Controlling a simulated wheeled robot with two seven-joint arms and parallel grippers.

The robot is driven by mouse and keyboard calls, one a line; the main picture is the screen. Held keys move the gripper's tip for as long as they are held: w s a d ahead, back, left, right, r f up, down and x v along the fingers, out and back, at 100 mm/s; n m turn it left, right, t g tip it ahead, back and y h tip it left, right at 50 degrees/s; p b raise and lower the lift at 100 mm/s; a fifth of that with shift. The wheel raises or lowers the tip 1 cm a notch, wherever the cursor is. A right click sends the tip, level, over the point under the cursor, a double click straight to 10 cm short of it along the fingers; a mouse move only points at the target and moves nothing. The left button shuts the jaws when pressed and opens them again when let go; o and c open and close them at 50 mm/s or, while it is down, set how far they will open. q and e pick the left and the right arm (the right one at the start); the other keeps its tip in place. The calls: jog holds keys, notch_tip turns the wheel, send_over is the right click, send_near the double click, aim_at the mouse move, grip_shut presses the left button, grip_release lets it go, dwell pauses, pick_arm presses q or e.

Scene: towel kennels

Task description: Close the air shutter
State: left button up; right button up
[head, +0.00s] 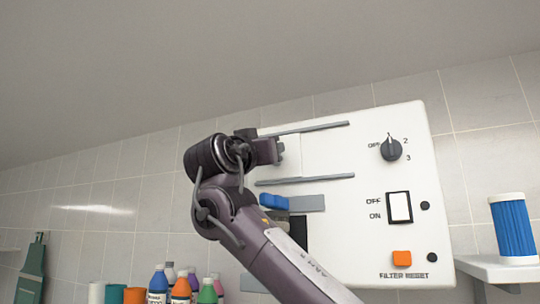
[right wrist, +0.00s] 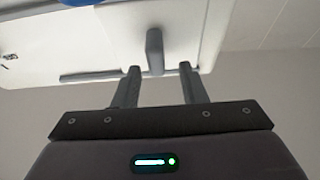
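A white control panel (head: 345,225) is on the tiled wall. Two grey rails, an upper one (head: 318,128) and a lower one (head: 320,179), run across it. A white plate, seemingly the air shutter, sits at the left end between them, mostly hidden by my arm. In the right wrist view a grey upright handle (right wrist: 154,45) stands out from the white plate (right wrist: 185,25). My right gripper (head: 279,150) is at the plate; its fingers (right wrist: 159,67) are open and apart, with the handle between them in that view. Contact is not visible. My left gripper is out of view.
The panel also bears a dial (head: 391,149), an OFF/ON rocker switch (head: 399,207), an orange button (head: 402,258) and a blue knob (head: 274,201) just below the lower rail. Bottles (head: 181,288) stand lower left. A shelf (head: 500,270) holds a blue filter (head: 513,230) at right.

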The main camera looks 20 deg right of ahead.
jog(key=b+v, duration=0.2)
jog(key=v, duration=0.3)
jog(key=shift+s+a+f+b, duration=0.1)
jog(key=shift+s+a+b, duration=0.05)
jog(key=shift+a+b, duration=0.15)
